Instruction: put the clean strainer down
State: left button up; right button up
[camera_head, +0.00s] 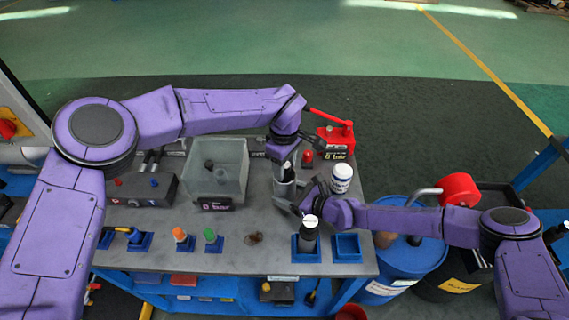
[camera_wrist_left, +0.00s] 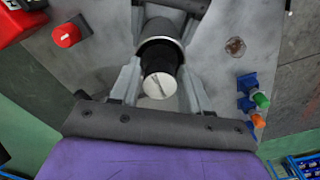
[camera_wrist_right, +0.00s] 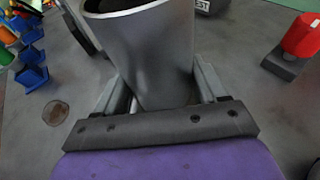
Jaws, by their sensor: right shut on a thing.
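My right gripper (camera_head: 291,206) is shut on the side of a grey metal cup (camera_head: 284,188). The cup fills the middle of the right wrist view (camera_wrist_right: 150,50), upright or nearly so. My left gripper (camera_head: 287,158) is above the cup, its fingers on both sides of a dark cylinder with a silver cap (camera_wrist_left: 159,86). The cylinder lines up with the cup's mouth; I cannot tell how deep it sits or whether the fingers grip it. A similar black cylinder with a pale top (camera_head: 309,235) stands in a blue tray (camera_head: 306,256). I cannot tell which is the clean strainer.
An empty blue tray (camera_head: 346,247) is at the bench's right front. A clear grey tank (camera_head: 217,170) stands left of the cup. A white jar (camera_head: 342,178) and a red-handled device (camera_head: 336,136) are to the right. A brown stain (camera_head: 254,238) marks the bench top.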

pick_arm(q)
jog(key=shift+o, duration=0.5)
jog(key=shift+r, duration=0.15)
pick_arm(e)
jog(key=o, duration=0.9)
jog(key=shift+c, duration=0.2)
pick_arm(q)
notch_tip(320, 180, up, 12)
